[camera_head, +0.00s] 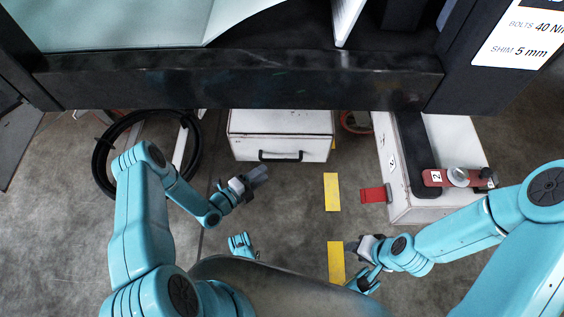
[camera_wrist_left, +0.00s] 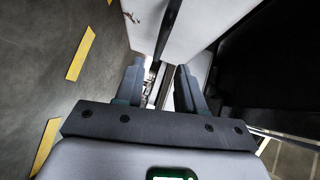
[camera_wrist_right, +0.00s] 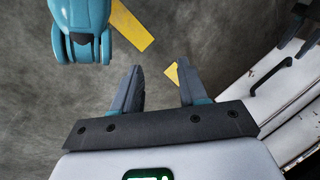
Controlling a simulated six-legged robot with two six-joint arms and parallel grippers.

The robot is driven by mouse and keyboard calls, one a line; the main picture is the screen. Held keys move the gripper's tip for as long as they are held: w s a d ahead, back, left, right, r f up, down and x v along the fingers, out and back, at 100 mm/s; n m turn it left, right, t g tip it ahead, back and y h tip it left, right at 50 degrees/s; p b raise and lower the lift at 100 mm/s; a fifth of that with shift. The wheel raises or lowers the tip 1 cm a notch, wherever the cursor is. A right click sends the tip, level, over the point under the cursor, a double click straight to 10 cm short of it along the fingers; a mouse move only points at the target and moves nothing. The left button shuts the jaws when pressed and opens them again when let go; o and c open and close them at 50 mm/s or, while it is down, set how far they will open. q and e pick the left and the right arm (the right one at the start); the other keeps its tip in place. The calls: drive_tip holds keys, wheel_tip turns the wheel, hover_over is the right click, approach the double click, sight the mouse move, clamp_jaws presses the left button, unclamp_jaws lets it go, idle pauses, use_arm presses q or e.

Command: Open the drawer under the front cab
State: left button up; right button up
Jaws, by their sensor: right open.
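The white drawer (camera_head: 280,125) hangs under the dark cab frame in the head view. Its front looks flush, with no gap visible. A black bar handle (camera_head: 280,157) runs across the lower front; it also shows at the right of the right wrist view (camera_wrist_right: 270,78). My left gripper (camera_head: 262,173) is just below and left of the handle, apart from it; its fingers are spread in the left wrist view (camera_wrist_left: 160,85). No hold on the handle is visible. My right gripper (camera_head: 352,247) is open and empty, low over the floor, right of and well below the drawer.
The dark cab beam (camera_head: 230,80) crosses above the drawer. A white box (camera_head: 440,160) with a red handle bar and red tab stands at the right. A black hose coil (camera_head: 103,165) lies at the left. Yellow floor strips (camera_head: 332,192) mark clear floor before the drawer.

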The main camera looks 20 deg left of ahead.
use_arm(q)
drive_tip(key=b+x, duration=0.3)
drive_tip(key=x, duration=0.6)
drive_tip(key=shift+w+d, duration=0.25)
use_arm(e)
drive_tip(key=shift+t, duration=0.5)
drive_tip(key=w+f, duration=0.2)
drive_tip(key=f, duration=0.1)
drive_tip(key=shift+w+d+f, duration=0.1)
drive_tip(key=shift+f, duration=0.15)
use_arm(q)
clamp_jaws()
